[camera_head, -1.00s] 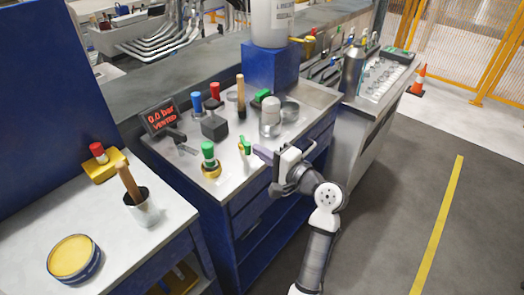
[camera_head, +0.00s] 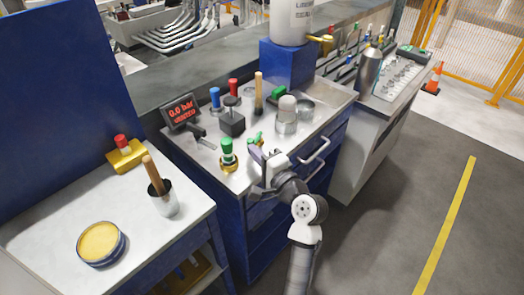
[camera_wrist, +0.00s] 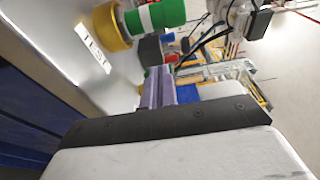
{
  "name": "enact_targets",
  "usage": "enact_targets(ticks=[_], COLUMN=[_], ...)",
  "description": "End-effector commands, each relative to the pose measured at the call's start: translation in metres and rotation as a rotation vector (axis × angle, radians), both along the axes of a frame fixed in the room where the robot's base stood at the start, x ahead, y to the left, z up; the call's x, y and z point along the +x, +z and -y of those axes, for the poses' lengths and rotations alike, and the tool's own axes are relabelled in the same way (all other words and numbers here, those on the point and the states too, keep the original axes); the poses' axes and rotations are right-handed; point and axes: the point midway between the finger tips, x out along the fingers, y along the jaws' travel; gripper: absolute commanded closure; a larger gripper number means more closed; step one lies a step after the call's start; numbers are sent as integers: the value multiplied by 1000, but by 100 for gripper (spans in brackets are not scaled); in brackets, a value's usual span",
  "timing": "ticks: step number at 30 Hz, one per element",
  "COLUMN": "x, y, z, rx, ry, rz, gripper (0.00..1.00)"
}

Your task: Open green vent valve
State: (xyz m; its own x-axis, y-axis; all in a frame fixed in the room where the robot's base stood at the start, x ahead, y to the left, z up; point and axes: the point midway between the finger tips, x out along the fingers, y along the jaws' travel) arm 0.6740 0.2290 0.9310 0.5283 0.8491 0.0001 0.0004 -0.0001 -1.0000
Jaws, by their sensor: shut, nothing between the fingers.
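A green-topped fitting (camera_head: 227,148) with a white band stands upright on a brass base near the bench's front edge. It also shows large in the wrist view (camera_wrist: 160,14), with a label beside its base. A smaller green handle (camera_head: 257,138) sits to its right. I cannot tell which of these is the vent valve. My gripper (camera_head: 256,157) is at the bench's front edge, right of the green-topped fitting and close to the small handle. Its fingers (camera_wrist: 159,88) are shut and empty, apart from the fitting in the wrist view.
A display (camera_head: 181,111) reads 0.0 bar. Blue (camera_head: 215,97) and red (camera_head: 233,87) topped fittings, a dark block (camera_head: 232,122), a wooden handle (camera_head: 259,90) and a clear-domed jar (camera_head: 287,112) stand behind. A cup (camera_head: 163,199) and a yellow-topped tin (camera_head: 101,243) are on the left bench.

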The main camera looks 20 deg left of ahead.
Motion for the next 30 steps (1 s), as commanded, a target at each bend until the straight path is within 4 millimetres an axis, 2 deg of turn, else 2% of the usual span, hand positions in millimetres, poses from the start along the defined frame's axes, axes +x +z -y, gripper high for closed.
enact_targets(ticks=[30], x=[1], y=[0], z=[-7], rx=[0], ry=[1], rz=[0], gripper=[100])
